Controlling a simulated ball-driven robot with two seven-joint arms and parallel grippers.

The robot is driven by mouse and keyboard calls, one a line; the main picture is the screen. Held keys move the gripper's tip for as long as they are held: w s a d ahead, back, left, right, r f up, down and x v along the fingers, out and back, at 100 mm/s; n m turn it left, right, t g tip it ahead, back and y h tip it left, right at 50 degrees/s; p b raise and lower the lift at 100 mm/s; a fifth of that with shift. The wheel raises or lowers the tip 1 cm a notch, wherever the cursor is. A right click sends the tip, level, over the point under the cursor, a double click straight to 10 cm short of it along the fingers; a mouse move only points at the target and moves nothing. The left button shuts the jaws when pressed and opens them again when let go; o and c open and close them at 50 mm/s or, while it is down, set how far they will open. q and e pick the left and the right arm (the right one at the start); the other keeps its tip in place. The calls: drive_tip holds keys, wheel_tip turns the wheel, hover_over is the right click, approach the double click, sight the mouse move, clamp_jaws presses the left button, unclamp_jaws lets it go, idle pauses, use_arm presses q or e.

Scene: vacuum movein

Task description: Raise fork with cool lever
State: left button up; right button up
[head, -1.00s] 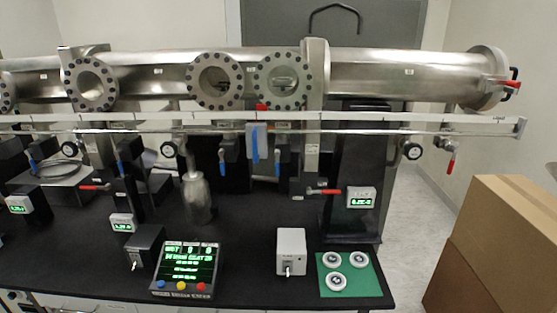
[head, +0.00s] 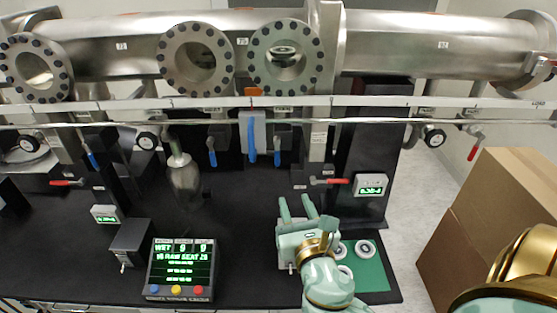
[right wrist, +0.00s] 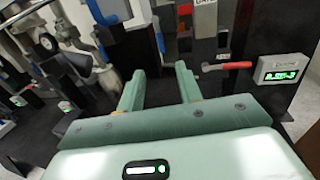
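My right gripper (head: 296,204) is above the black bench at the front right, in front of the grey box there. Its fingers are apart and empty; it also shows in the right wrist view (right wrist: 159,70). Blue levers hang below the rail: one at left (head: 212,152), a long one on a light panel (head: 252,138), and one right of it (head: 278,149). Their labels are too small to read surely, so I cannot tell which is the cool lever. A small metal shape, possibly the fork, shows inside the right round window (head: 284,49). My left gripper is out of view.
A steel bottle (head: 184,180) stands left of the levers. A red lever (head: 329,181) and green readout (head: 370,186) are right of them. A control panel (head: 180,267) stands at the front. White discs lie on a green mat (head: 372,281). Cardboard boxes (head: 500,190) stand right.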

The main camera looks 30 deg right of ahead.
sight(278, 157)
drive_tip(key=x, duration=1.6)
drive_tip(key=shift+w+f, duration=0.15)
drive_tip(key=shift+w, duration=0.05)
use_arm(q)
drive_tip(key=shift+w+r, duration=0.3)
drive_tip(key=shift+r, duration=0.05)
use_arm(e)
clamp_jaws()
